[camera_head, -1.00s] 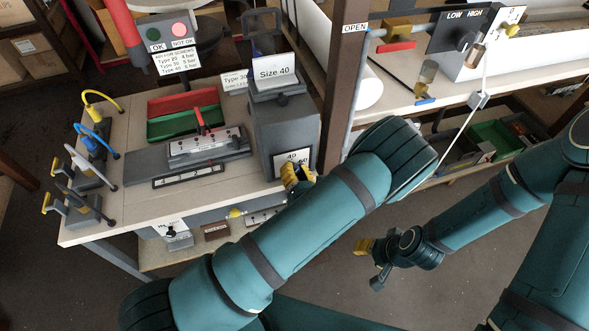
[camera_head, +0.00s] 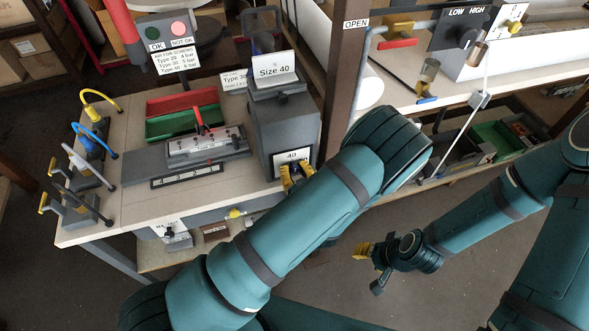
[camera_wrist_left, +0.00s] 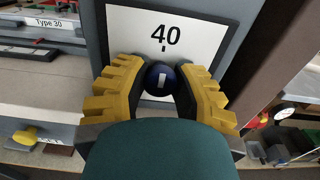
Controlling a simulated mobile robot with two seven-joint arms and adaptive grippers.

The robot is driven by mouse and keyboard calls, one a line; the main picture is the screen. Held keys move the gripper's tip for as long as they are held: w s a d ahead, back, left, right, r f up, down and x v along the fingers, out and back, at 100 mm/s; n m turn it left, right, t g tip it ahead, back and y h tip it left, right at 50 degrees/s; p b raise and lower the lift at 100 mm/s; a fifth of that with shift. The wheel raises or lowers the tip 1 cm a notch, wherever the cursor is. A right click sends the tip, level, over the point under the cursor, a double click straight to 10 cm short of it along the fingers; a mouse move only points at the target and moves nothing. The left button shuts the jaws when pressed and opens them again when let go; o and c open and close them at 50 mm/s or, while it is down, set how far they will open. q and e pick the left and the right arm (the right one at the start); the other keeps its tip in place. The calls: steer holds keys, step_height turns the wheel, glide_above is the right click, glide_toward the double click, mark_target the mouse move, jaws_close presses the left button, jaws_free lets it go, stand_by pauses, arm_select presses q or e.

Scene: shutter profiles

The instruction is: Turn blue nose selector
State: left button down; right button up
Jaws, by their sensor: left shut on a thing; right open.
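The blue nose selector (camera_wrist_left: 161,80) is a dark blue round knob with a white mark, on a white plate (camera_wrist_left: 201,37) labelled 40. A small black tick sits under the number, and the knob's white mark looks close to upright. In the left wrist view the yellow fingers of my left gripper (camera_wrist_left: 160,85) are around the knob, one on each side. In the head view my left gripper (camera_head: 296,175) is at the grey Size 40 box (camera_head: 288,122), hiding the knob. My right gripper (camera_head: 367,251) is open and empty, over the floor on the right.
The bench holds a grey fixture (camera_head: 195,150), a green tray (camera_head: 180,123), and yellow, blue and white handled tools at the left. A brown post (camera_head: 346,85) stands right of the box. A yellow knob (camera_head: 236,213) is on the bench's front edge.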

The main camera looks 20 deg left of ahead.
stand_by(0.4)
arm_select(q)
steer(key=c, duration=0.7)
jaws_free()
steer(key=shift+o, duration=0.2)
steer(key=shift+s, duration=0.1)
steer(key=v, duration=1.2)
